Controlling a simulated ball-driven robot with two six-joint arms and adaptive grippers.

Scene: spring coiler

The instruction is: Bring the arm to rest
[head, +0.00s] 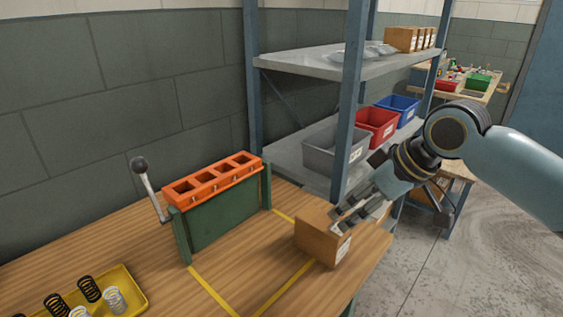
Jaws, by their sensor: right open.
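My right arm comes in from the right edge of the head view. Its gripper (356,211) is open, pointing down and left. Its fingertips are over the top of a brown cardboard box (318,238) with a white label; I cannot tell whether they touch it. The box sits near the right edge of the wooden table (130,236), by a yellow tape outline. My left gripper is not in the view.
A green spring coiler (228,216) with an orange slotted top and a lever stands on the table. A yellow tray (134,286) of springs lies front left. Behind is a shelf (300,150) with grey, red and blue bins. Open floor lies to the right.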

